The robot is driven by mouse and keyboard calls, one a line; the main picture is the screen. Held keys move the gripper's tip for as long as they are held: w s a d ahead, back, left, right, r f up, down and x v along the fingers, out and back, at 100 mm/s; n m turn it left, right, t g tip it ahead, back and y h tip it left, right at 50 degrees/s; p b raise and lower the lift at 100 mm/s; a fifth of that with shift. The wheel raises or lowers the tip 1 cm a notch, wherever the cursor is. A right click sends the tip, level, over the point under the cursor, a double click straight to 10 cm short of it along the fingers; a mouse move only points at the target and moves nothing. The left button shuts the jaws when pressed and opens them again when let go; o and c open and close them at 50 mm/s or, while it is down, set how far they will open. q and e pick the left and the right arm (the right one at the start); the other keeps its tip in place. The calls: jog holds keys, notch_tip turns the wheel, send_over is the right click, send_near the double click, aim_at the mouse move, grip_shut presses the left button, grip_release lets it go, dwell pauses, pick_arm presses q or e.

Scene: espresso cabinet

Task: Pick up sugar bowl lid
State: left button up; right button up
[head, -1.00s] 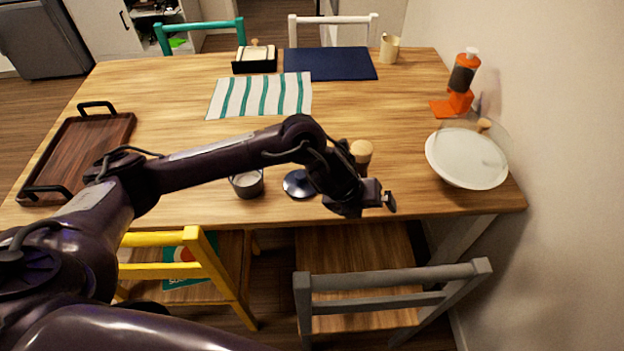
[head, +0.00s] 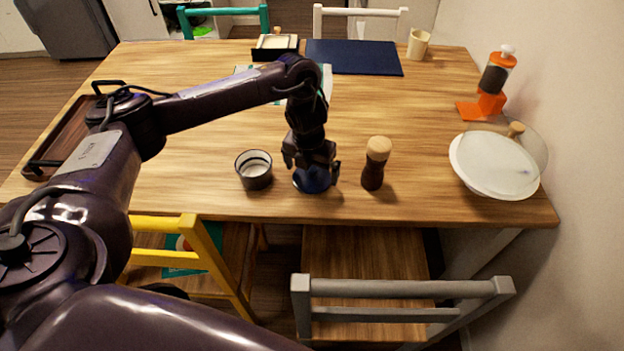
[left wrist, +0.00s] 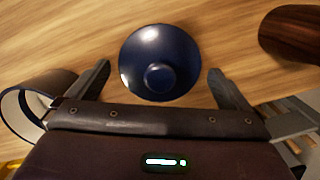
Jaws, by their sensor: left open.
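The sugar bowl lid (head: 312,181) is a dark blue disc lying on the table near its front edge. In the left wrist view the lid (left wrist: 160,60) shows whole, with its round knob (left wrist: 159,77) facing the camera. My left gripper (head: 311,170) points down right above the lid. Its two fingers (left wrist: 160,85) stand apart on either side of the knob, with nothing between them that I can see gripped. The sugar bowl (head: 254,169), dark with a pale inside, stands uncovered just left of the lid. My right gripper is not in view.
A dark grinder with a tan top (head: 375,163) stands close to the right of the lid. A white plate (head: 490,165) and an orange dispenser (head: 490,90) are at the right. A grey chair (head: 400,288) and a yellow chair (head: 205,260) stand at the front edge.

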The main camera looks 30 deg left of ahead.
pick_arm(q)
jog(key=shift+w+f, duration=0.1)
jog(key=shift+f, duration=0.4)
jog(key=c, duration=0.8)
jog(key=shift+o, duration=0.2)
jog(key=shift+r, duration=0.2)
